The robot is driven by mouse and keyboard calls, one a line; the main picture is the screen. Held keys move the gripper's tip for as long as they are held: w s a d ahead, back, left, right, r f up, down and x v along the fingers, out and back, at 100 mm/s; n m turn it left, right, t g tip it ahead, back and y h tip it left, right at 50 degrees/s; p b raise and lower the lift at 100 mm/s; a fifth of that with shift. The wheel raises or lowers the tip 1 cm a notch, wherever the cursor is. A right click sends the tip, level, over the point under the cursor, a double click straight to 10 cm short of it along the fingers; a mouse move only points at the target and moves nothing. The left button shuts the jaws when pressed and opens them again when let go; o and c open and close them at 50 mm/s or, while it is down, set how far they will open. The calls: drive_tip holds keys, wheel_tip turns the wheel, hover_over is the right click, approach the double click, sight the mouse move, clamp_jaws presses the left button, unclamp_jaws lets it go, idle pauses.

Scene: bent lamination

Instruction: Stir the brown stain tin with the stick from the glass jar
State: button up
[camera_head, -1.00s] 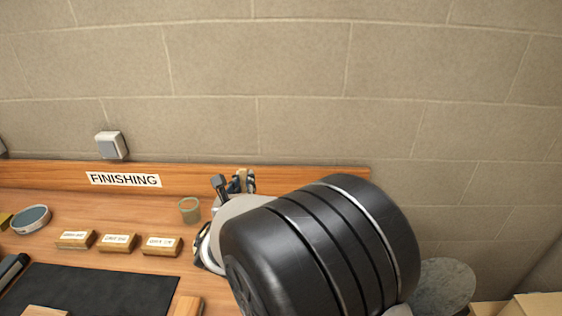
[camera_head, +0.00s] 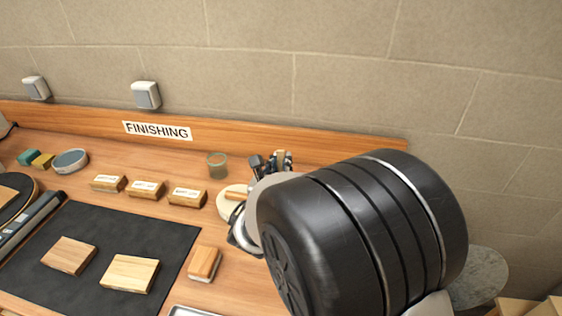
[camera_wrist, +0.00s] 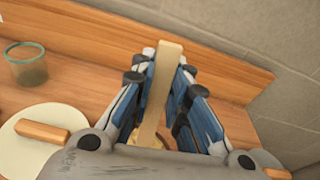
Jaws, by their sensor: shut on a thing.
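My gripper (camera_wrist: 165,66) is shut on a pale flat wooden stick (camera_wrist: 159,90), which stands up between the blue-padded fingers in the wrist view. In the head view my gripper (camera_head: 272,160) shows small beyond my dark arm, with the stick's pale top (camera_head: 281,155) between the fingers. The glass jar (camera_wrist: 25,66) stands left of my gripper, apart from it, with no stick in it; it also shows in the head view (camera_head: 217,166). The brown stain tin cannot be made out. The stick's lower end is hidden by my gripper.
A cream disc (camera_wrist: 18,150) with a wooden bar (camera_wrist: 42,131) lies left of my gripper. Several labelled wooden blocks (camera_head: 147,189) stand left of the jar. A black mat (camera_head: 115,235) carries two wood blocks. A wooden backboard (camera_head: 330,145) runs behind the bench.

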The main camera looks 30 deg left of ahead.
drive_tip(key=shift+f+b, duration=0.6)
drive_tip(key=shift+f, duration=1.6)
drive_tip(key=shift+a, duration=0.15)
